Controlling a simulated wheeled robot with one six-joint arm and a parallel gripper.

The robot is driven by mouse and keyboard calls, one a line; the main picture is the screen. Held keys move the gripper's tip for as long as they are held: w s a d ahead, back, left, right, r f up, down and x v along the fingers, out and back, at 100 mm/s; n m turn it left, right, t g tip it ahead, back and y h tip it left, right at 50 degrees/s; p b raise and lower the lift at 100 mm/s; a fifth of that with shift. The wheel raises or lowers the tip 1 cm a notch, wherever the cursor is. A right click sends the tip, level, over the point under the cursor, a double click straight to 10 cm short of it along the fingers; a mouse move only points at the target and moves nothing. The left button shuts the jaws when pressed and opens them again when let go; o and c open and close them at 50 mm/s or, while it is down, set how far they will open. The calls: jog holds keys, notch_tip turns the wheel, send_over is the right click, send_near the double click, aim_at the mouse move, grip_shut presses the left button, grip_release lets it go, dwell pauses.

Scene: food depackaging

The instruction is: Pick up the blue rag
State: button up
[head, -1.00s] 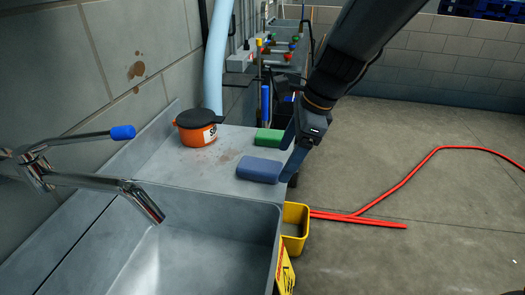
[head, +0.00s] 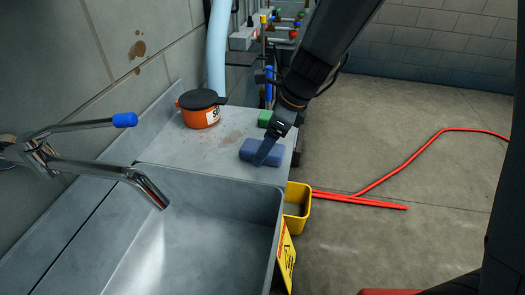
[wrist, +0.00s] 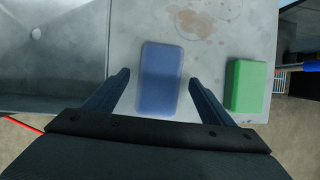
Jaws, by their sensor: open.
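The blue rag (head: 247,150) is a flat, rounded block lying on the metal counter (head: 215,140) beside the sink. It shows whole in the wrist view (wrist: 160,78). My gripper (head: 262,162) is over the rag and hides part of it in the head view. In the wrist view my gripper (wrist: 160,82) is open, with one finger on each side of the rag's near part. A gap shows between each finger and the rag. I cannot tell how high the fingers are above the counter.
A green block (wrist: 247,85) lies right of the rag in the wrist view, close to the right finger. An orange pot (head: 202,110) with a black lid stands at the back. The sink (head: 190,235) and chrome tap (head: 95,170) are nearer. A yellow bucket (head: 297,207) is beside the counter.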

jog(key=shift+c, duration=0.3)
jog(key=c, duration=1.1)
notch_tip(320, 180, up, 10)
jog(key=shift+o, duration=1)
jog(key=shift+c, duration=0.5)
